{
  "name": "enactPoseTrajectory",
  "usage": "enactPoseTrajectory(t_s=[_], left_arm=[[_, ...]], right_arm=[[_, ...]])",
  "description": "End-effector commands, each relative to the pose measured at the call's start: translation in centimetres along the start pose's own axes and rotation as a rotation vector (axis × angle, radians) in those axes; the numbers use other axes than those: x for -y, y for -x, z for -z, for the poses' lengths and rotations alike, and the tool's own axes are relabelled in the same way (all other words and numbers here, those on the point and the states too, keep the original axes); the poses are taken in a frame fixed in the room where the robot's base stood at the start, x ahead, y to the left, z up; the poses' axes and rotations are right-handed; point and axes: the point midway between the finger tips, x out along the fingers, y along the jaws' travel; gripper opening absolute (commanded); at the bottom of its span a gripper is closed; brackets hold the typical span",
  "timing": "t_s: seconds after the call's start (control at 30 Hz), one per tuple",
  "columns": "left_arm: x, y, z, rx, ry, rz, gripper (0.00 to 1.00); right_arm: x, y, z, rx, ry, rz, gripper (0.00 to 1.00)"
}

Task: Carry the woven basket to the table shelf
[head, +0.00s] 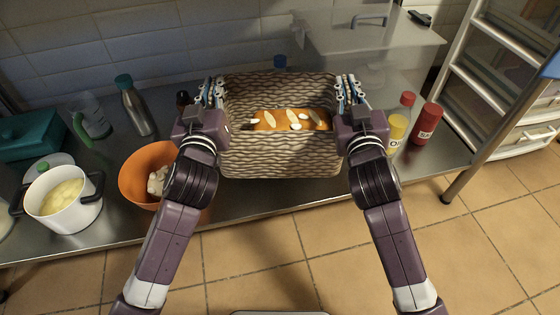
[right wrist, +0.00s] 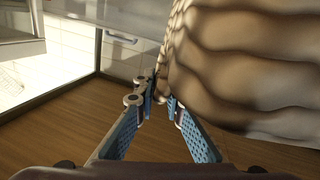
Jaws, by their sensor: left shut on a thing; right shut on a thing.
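The woven basket (head: 280,162) is rectangular and grey-brown, and sits in the middle of the head view in front of the tiled wall. An orange-brown loaf-like thing (head: 290,120) with pale oval marks lies inside it. My left gripper (head: 214,92) is shut on the basket's left side wall. My right gripper (head: 347,92) is shut on its right side wall. In the right wrist view the right fingers (right wrist: 163,98) close at the edge of the basket's weave (right wrist: 250,60). The basket appears held over the steel table (head: 250,203); contact beneath is hidden.
An orange bowl (head: 140,185), a white pot (head: 62,212), a steel bottle (head: 137,110) and a green box (head: 30,135) stand left. Red (head: 426,122) and yellow (head: 396,130) bottles stand close right. A shelf rack (head: 490,85) is further right. The tiled floor in front is clear.

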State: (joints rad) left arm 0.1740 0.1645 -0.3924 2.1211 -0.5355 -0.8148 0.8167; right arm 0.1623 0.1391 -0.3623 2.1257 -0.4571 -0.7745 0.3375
Motion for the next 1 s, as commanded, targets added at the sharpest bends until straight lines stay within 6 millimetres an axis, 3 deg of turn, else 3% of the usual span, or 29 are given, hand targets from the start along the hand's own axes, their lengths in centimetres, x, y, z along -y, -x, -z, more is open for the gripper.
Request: enactPoseTrajectory(t_s=[0.37,1.0], left_arm=[[0.0,0.0,-0.5,-0.005,0.003,-0.003,0.0],[0.7,0.0,-3.7,-0.005,0.003,-0.003,0.0]], right_arm=[[0.6,0.1,-0.5,-0.006,-0.003,0.011,0.0],[1.3,0.1,-3.8,-0.005,-0.004,0.011,0.0]])
